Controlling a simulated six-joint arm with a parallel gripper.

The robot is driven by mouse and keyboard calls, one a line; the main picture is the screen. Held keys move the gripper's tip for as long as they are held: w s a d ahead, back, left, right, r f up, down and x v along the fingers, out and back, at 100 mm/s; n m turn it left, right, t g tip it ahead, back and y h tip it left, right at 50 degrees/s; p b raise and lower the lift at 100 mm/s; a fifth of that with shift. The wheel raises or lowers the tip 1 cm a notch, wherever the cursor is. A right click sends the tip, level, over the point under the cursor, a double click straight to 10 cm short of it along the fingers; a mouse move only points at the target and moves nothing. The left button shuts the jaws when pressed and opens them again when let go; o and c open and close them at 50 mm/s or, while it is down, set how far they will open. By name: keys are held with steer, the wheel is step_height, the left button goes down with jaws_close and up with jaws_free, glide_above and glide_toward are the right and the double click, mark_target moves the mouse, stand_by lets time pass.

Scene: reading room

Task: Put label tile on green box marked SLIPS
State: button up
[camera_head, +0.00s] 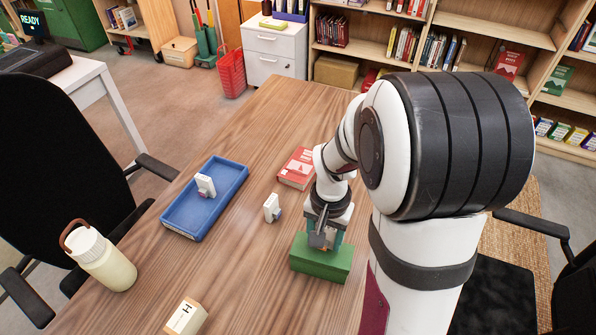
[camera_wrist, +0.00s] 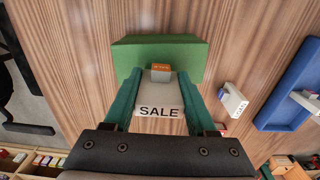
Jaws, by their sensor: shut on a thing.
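My gripper (camera_head: 325,235) is shut on a pale label tile (camera_wrist: 160,97) that reads SALE, with a small orange part at its far end. In the wrist view the tile sits between the two teal fingers (camera_wrist: 152,98). The green box (camera_head: 320,262) is directly below my gripper in the head view, and it also shows beyond the fingertips in the wrist view (camera_wrist: 190,50). The tile's far end overlaps the box in the wrist view; I cannot tell whether they touch. No SLIPS marking is readable on the box.
A white tile (camera_head: 271,208) stands left of the box. A blue tray (camera_head: 180,217) holds another white tile (camera_head: 205,185). A red book (camera_head: 297,168) lies behind. A block marked H (camera_head: 185,317) and a cream bottle (camera_head: 100,258) are at front left. Bare wooden table (camera_head: 235,270) lies between.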

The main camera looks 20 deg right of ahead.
mark_target(326, 229)
steer(key=shift+f, duration=0.45)
steer(key=o, duration=1.4)
steer(key=shift+f, duration=0.15)
step_height(326, 229, up, 12)
steer(key=shift+r, duration=0.1)
steer(key=s+a+n, duration=0.1)
steer(key=s+a, duration=0.3)
steer(key=s, duration=0.1)
steer(key=s+a+n+y, duration=0.1)
steer(key=s+a, duration=0.3)
steer(key=s, duration=0.1)
steer(key=s+a+n, duration=0.1)
steer(key=s+a, duration=0.3)
steer(key=s, duration=0.1)
steer(key=shift+s+a+r+y, duration=0.1)
steer(key=shift+s+r+y, duration=0.05)
steer(key=shift+s+y, duration=0.25)
